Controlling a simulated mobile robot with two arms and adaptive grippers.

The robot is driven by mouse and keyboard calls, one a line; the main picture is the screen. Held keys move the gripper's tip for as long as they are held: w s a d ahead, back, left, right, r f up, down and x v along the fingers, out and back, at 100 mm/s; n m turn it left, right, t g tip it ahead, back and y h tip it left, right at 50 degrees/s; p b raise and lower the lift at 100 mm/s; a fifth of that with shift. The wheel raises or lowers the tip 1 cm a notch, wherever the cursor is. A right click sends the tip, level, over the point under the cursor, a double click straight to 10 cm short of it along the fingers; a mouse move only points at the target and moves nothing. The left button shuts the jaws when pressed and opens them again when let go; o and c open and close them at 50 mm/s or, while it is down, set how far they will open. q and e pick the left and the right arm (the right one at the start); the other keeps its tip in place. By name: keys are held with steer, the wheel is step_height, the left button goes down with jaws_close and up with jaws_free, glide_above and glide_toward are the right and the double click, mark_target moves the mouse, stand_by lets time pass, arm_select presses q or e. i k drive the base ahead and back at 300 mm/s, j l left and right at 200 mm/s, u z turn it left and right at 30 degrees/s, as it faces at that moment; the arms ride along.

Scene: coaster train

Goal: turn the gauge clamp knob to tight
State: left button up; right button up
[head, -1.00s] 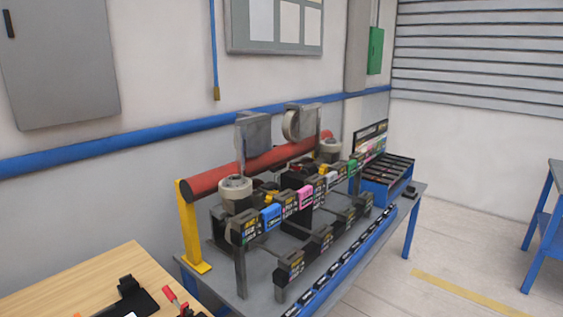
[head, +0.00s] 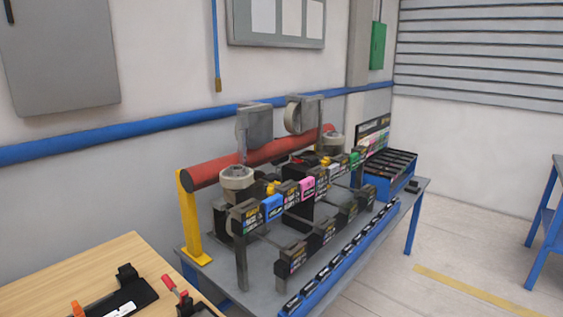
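No gauge clamp knob can be made out for certain. On the wooden tabletop (head: 62,277), at the lower left, lies a black fixture (head: 128,288) with an orange part. Beside it is a small device with a red handle (head: 170,283), cut off by the bottom edge; I cannot tell whether either is the gauge clamp. On the grey workbench (head: 268,288) stands a coaster train mock-up with a red tube (head: 215,169), round grey wheels (head: 237,178) and dark blocks with coloured labels. Neither of my grippers is in view.
A yellow post (head: 188,222) stands at the workbench's left end, near the wooden table. A blue tray (head: 378,187) of dark parts stands at the far right end, and a blue rail with labels runs along the front edge.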

mark_target(125, 269)
steer(key=u, duration=1.35)
steer(key=i+l+z, duration=0.1)
steer(key=l+z, duration=0.15)
steer(key=z, duration=0.2)
steer(key=i+l+z, duration=0.15)
steer(key=z, duration=0.35)
